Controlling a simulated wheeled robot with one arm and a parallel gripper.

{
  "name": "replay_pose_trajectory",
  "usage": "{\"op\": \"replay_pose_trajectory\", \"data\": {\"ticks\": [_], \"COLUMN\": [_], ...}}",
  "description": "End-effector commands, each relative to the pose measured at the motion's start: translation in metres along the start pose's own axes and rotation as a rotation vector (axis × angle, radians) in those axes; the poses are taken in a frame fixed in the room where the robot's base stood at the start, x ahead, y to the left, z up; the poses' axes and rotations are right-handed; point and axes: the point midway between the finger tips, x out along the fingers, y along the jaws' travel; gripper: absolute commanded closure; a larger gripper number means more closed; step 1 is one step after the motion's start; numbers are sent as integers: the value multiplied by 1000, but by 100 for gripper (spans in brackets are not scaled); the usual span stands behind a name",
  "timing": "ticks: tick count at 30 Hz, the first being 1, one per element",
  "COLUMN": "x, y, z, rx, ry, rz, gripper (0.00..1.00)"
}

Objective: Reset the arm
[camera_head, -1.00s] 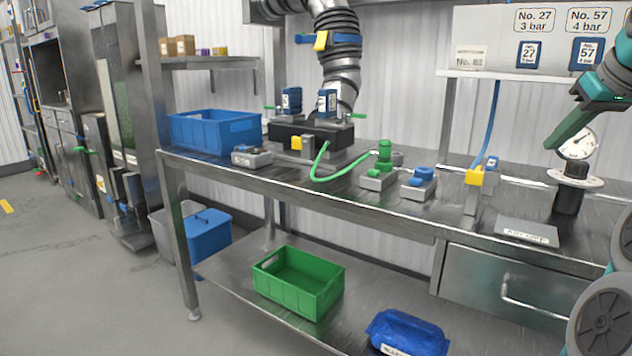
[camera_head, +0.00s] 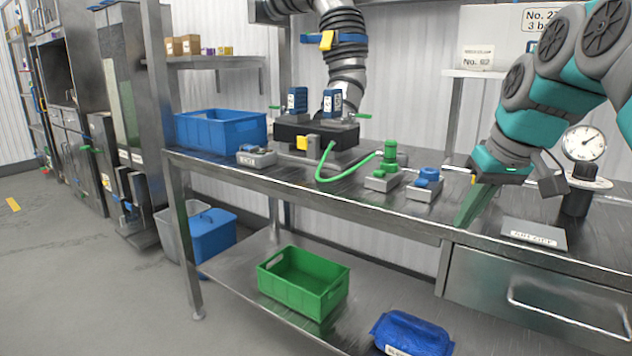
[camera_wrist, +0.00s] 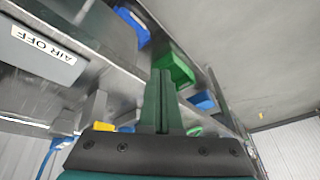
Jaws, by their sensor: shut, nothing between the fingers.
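My gripper (camera_head: 470,218) is in the head view at the right, its green fingers pointing down over the front edge of the steel bench (camera_head: 408,208). In the wrist view my gripper (camera_wrist: 161,75) shows its two green fingers pressed together, with nothing between them. My arm is bent, coming in from the right edge. I cannot tell whether the fingertips touch the bench edge.
A grey plate (camera_head: 534,234) and a pressure gauge (camera_head: 584,143) are right of my gripper. Green (camera_head: 388,160) and blue (camera_head: 428,176) fittings stand left of it. A green crate (camera_head: 302,284) and blue bag (camera_head: 412,336) lie on the lower shelf. A drawer handle (camera_head: 560,308) juts out.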

Motion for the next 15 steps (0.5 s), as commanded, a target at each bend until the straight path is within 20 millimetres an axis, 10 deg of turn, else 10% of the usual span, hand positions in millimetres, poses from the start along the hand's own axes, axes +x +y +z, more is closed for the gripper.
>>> {"op": "replay_pose_trajectory", "data": {"ticks": [15], "x": [112], "y": [-91], "z": [176], "rx": [46], "ry": [-312], "rz": [33], "gripper": [100]}}
